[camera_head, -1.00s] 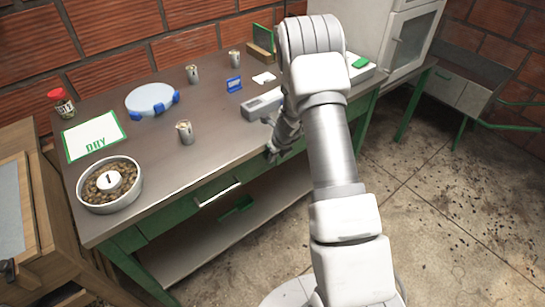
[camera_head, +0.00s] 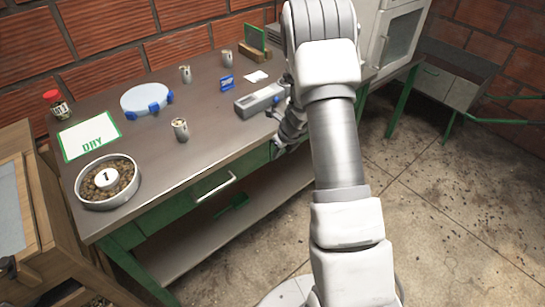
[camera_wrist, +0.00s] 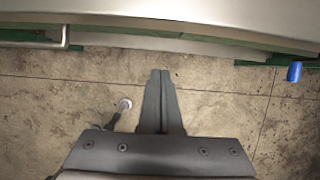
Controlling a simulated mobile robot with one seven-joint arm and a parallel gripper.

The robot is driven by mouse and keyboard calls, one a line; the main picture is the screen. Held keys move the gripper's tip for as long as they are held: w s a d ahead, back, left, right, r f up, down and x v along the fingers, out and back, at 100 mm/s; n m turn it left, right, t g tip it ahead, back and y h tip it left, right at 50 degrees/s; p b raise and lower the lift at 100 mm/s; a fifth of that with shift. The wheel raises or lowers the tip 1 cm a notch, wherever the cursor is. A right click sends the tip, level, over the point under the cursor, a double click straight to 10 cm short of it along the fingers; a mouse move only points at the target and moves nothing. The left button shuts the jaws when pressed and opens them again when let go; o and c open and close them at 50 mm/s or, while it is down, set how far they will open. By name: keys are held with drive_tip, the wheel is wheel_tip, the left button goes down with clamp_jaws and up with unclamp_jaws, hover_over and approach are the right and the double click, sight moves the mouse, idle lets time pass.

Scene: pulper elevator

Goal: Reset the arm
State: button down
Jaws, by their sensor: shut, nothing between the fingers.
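My gripper (camera_head: 277,145) hangs beside the front edge of the metal-topped table (camera_head: 200,150), partly covered by my own arm in the head view. In the wrist view my gripper (camera_wrist: 161,74) is shut, its two fingers together with nothing between them. The fingers point over bare concrete floor (camera_wrist: 210,110). The table edge (camera_wrist: 200,12) runs across the top of that view, apart from the fingertips.
On the table are a bowl of brown pieces marked 1 (camera_head: 108,182), a DRY mat (camera_head: 90,136), a lidded jar (camera_head: 58,104), a blue-and-white round dish (camera_head: 147,98), a metal cup (camera_head: 180,129) and a grey device (camera_head: 260,99). Open floor lies right.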

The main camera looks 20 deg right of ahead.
drive_tip(key=v, duration=0.5)
drive_tip(key=shift+r+p, duration=0.15)
drive_tip(key=shift+p, duration=0.25)
drive_tip(key=s+a+r+n, duration=0.3)
drive_tip(key=r+n, duration=0.2)
drive_tip(key=r, duration=0.2)
drive_tip(key=s+a+r+n+y+p, duration=0.1)
drive_tip(key=s+a+r+n, duration=0.3)
drive_tip(key=r, duration=0.3)
drive_tip(key=s+a+r+n, duration=0.2)
drive_tip(key=a+r+n, duration=0.1)
drive_tip(key=r+n, duration=0.4)
drive_tip(key=s+r+n+h+p, duration=0.1)
drive_tip(key=s+r+n, duration=0.4)
drive_tip(key=s+n, duration=0.3)
drive_tip(key=s+a+r+n+t+h+p, duration=0.1)
drive_tip(key=s+r+n, duration=0.4)
drive_tip(key=s+n, duration=0.3)
drive_tip(key=s, duration=0.3)
drive_tip(key=shift+s+r+h, duration=0.3)
drive_tip(key=shift+s+r, duration=0.05)
drive_tip(key=shift+r, duration=0.05)
